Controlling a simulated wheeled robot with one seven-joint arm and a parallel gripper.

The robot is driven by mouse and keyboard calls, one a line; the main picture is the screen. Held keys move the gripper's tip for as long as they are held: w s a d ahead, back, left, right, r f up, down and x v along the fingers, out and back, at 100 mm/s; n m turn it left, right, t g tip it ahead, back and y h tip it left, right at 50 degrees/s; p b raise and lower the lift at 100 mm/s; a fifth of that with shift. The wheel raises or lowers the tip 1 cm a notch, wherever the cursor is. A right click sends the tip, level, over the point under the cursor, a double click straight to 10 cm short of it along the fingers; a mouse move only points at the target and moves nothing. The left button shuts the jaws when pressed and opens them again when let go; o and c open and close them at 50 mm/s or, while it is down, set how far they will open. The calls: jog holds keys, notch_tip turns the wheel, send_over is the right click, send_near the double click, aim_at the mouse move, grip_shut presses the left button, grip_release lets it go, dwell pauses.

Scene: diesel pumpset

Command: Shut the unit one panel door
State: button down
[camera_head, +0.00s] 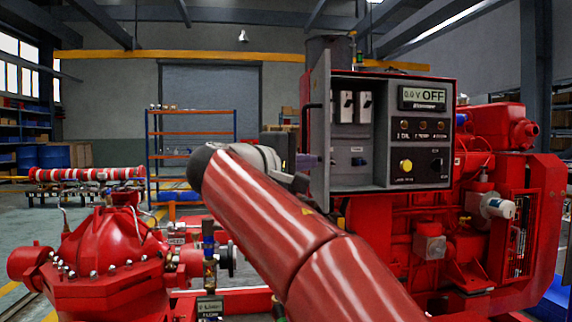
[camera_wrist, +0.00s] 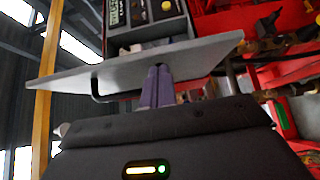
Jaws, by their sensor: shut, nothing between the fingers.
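The unit one panel is a grey box (camera_head: 418,172) on the red pumpset, its switches and lamps exposed. Its door (camera_head: 320,125) stands open at the box's left side, seen nearly edge-on. In the wrist view the door is a pale grey slab (camera_wrist: 205,56) with a black handle (camera_wrist: 97,88) on the near side. My gripper (camera_wrist: 158,70) is shut and empty, its purple fingertips at the door's face, to the right of the handle. Whether they touch it I cannot tell. In the head view my gripper (camera_head: 312,161) is partly hidden at the door's lower part.
The red engine (camera_head: 480,150) stands right of and below the panel. A red pump (camera_head: 110,255) with pipes and a gauge stands at lower left. An orange-blue shelf rack (camera_head: 190,150) is behind. My red arm crosses the middle of the head view.

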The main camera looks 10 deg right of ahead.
jog(key=shift+d, duration=0.4)
jog(key=shift+s+d, duration=0.1)
